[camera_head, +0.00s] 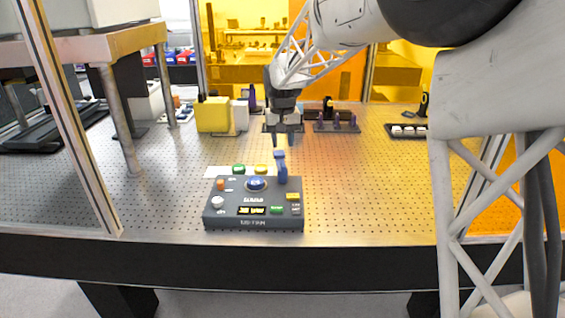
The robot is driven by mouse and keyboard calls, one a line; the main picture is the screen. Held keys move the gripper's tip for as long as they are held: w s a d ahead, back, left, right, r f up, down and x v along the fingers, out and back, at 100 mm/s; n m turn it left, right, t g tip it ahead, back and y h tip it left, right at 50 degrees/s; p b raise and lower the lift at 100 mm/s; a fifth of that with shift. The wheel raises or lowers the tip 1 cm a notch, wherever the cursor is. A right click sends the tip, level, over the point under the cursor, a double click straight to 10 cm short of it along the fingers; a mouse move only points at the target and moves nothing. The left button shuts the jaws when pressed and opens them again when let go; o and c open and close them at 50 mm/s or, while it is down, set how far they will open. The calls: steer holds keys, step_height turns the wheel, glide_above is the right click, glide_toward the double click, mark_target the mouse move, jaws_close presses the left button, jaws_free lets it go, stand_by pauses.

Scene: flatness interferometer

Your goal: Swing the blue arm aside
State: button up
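The blue arm (282,170) stands upright at the back right of a dark grey control box (229,211) in the head view. It rises just right of a round blue part (257,183) on the box top. My gripper (282,132) hangs pointing down, above and behind the blue arm in the picture. Contact between gripper and blue arm is not clear. The fingers are small and dark, so their opening cannot be made out.
The box carries several coloured buttons and labels. Behind it stand a yellow block (213,115), a dark rack with purple pieces (337,125) and a dark tray (406,131). The perforated table (360,190) is clear right of the box. Frame posts (75,125) stand at left.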

mark_target(283, 163)
stand_by(0.4)
steer(key=shift+f, duration=3.9)
steer(key=shift+c, duration=0.3)
jaws_close()
